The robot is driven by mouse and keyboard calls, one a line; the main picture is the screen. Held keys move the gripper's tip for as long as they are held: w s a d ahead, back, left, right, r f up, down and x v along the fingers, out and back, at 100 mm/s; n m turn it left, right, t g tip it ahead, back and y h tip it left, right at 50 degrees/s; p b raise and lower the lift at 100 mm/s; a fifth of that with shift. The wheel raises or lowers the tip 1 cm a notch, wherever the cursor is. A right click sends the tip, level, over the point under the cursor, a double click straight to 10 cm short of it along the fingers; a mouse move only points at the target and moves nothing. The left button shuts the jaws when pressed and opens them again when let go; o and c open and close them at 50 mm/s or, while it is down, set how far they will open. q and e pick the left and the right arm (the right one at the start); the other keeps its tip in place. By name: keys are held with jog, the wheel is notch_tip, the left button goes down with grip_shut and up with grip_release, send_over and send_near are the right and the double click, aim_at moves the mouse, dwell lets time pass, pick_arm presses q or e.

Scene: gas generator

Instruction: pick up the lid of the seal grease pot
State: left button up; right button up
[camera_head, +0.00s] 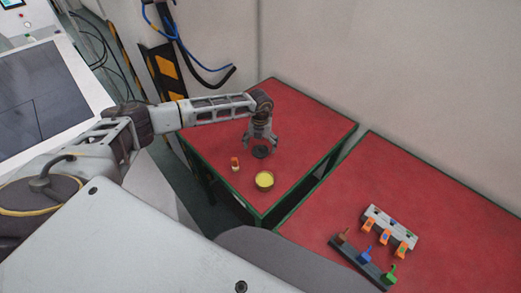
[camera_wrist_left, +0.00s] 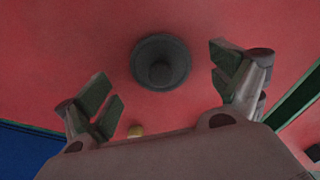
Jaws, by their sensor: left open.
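The dark round lid (camera_head: 261,152) with a central knob lies on the red table. In the left wrist view the lid (camera_wrist_left: 160,63) shows from above, between and beyond the two fingers. My left gripper (camera_head: 260,138) points down above the lid, open and empty, and it shows in the left wrist view (camera_wrist_left: 168,88) with its fingers spread apart. The seal grease pot (camera_head: 264,180) stands uncovered in front of the lid, with yellow grease showing in it. My right gripper is not in view.
A small orange-and-white bottle (camera_head: 235,164) stands left of the pot. The red table (camera_head: 310,120) has free room behind and to the right. A second red table (camera_head: 440,190) holds racks with coloured handles (camera_head: 365,257). A wall stands behind.

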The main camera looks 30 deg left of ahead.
pick_arm(q)
jog(key=shift+f, duration=0.9)
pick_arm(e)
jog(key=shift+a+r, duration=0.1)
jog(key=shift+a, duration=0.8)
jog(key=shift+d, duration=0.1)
pick_arm(q)
jog(key=shift+c, duration=0.9)
jog(key=c, duration=0.6)
jog(key=shift+c, duration=0.4)
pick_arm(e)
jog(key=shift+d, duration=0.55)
pick_arm(q)
jog(key=shift+s, duration=0.1)
jog(key=shift+c, duration=0.3)
